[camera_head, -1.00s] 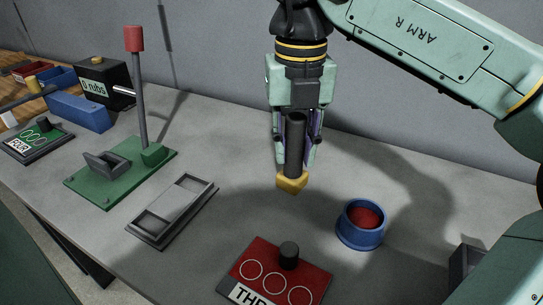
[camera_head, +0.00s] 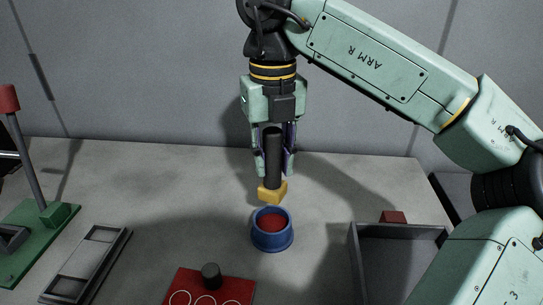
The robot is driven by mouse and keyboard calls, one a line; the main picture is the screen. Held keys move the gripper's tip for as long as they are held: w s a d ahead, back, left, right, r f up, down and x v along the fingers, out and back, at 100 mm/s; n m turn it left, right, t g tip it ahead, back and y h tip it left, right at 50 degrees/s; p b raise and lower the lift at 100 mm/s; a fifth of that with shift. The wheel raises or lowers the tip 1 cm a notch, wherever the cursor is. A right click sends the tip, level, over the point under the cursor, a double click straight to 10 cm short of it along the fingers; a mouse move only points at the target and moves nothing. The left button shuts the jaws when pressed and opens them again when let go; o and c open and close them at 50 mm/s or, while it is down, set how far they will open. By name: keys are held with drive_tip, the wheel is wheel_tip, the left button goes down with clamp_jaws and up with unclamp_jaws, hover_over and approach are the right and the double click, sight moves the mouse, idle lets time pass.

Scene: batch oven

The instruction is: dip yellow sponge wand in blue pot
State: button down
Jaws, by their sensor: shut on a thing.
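My gripper (camera_head: 273,165) points straight down and is shut on the dark handle of the yellow sponge wand (camera_head: 273,192). The wand hangs upright with its yellow sponge end at the bottom. The blue pot (camera_head: 272,237) stands on the table with red contents showing inside. In the picture the sponge is just above the far rim of the pot. I cannot tell whether it is over the opening or behind it.
A red plate with white rings and a black knob (camera_head: 211,276) lies in front of the pot. A grey bin (camera_head: 356,262) stands to the right, with a red block (camera_head: 393,217) behind it. At left are a grey two-slot tray (camera_head: 88,262) and a green base with a red-topped lever (camera_head: 52,214).

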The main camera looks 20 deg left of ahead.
sight(272, 186)
drive_tip(key=shift+f+b, duration=2.1)
drive_tip(key=shift+f, duration=0.9)
drive_tip(key=shift+f+b, duration=1.3)
drive_tip(key=shift+f, duration=0.5)
drive_tip(key=shift+r, duration=0.2)
drive_tip(key=shift+r+p, duration=3.2)
drive_tip(key=shift+r, duration=0.8)
drive_tip(key=shift+r+p, duration=0.45)
drive_tip(key=shift+r, duration=0.7)
